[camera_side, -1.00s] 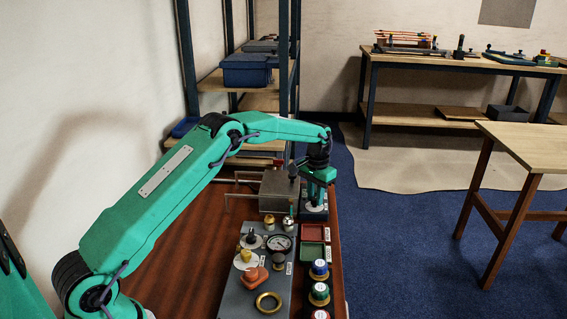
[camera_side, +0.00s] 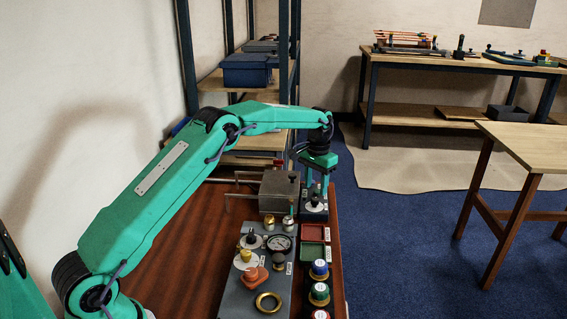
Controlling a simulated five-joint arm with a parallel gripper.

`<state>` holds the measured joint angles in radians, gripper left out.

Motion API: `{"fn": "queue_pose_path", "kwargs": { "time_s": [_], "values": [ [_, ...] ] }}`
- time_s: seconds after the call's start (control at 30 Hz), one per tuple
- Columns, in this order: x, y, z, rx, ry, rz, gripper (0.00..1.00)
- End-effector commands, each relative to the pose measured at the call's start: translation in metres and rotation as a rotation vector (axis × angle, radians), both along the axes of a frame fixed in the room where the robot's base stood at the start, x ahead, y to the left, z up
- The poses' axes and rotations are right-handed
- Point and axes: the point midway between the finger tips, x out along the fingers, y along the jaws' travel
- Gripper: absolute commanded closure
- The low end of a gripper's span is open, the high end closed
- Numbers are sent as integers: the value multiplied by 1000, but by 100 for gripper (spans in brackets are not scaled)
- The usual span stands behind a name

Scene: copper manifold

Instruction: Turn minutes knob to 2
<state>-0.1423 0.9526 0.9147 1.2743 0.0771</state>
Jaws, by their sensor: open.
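A small dark panel with a white dial and a dark knob (camera_side: 315,202) stands at the far right end of the brown table. Its markings are too small to read, so I cannot tell which number it points at or confirm it as the minutes knob. My gripper (camera_side: 316,191) points down just above this knob. It is open, with one finger on either side of the knob's top, and holds nothing. Whether a finger touches the knob is hard to tell.
A grey box (camera_side: 279,190) with rods stands left of the knob. A grey panel (camera_side: 240,300) with a gauge (camera_side: 281,243), knobs and a brass ring (camera_side: 268,302) lies nearer. Red and green trays (camera_side: 313,251) and several round colour-topped pieces (camera_side: 319,270) line the right edge.

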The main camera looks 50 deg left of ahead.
Motion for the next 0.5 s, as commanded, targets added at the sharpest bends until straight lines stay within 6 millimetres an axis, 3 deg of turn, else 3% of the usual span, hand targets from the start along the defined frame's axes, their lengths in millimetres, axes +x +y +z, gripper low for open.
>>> {"fn": "queue_pose_path", "kwargs": {
  "time_s": [0.2, 0.5],
  "values": [
    [0, 0, 26, 0, -1, 0, 56],
    [0, 0, 35, 0, 1, 0, 56]
  ]
}}
